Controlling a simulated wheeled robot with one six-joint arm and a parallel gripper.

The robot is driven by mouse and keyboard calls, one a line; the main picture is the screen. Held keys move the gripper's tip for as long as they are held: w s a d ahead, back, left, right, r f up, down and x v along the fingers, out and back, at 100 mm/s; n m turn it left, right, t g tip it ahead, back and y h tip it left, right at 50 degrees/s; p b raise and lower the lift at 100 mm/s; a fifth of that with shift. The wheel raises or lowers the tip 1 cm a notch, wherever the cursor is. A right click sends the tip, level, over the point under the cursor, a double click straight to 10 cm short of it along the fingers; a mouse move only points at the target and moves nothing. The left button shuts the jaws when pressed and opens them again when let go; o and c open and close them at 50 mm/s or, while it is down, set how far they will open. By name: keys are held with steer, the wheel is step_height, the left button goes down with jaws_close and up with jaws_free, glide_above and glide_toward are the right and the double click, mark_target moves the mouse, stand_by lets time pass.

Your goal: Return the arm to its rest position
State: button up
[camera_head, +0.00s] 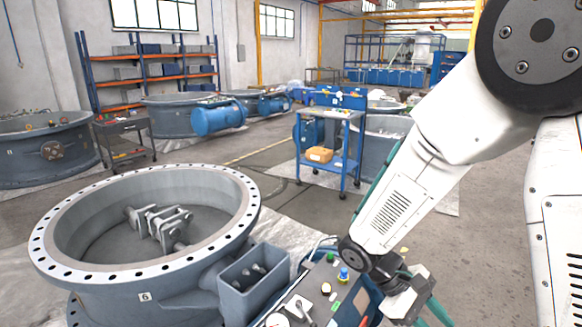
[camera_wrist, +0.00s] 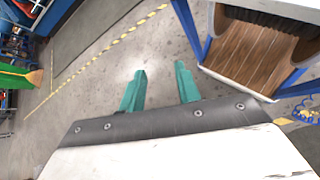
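My white arm (camera_head: 405,205) comes down from the upper right of the head view, bent toward the lower middle. My gripper (camera_head: 437,313) is at the bottom edge there, with its green fingers partly cut off, just right of a control panel (camera_head: 330,287) with coloured buttons. In the wrist view my gripper (camera_wrist: 160,69) shows two green fingers spread apart, with bare floor and nothing between them. The fingers touch nothing that I can see.
A large grey butterfly valve (camera_head: 145,275) with a flanged rim stands at the lower left. A blue cart (camera_head: 331,165) stands behind the arm. The wrist view shows a blue-framed wooden surface (camera_wrist: 250,58) at the right. The concrete floor (camera_head: 500,215) right of the arm looks clear.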

steer(key=s+r+m+t+y, duration=0.3)
steer(key=s+r, duration=0.3)
steer(key=r, duration=0.2)
steer(key=s+a+r+m+t+y, duration=0.1)
steer(key=s+r+m+t+y, duration=0.3)
steer(key=r, duration=0.5)
steer(key=shift+s+r+y, duration=0.2)
steer(key=shift+s+y, duration=0.7)
steer(key=shift+s, duration=0.35)
stand_by(0.4)
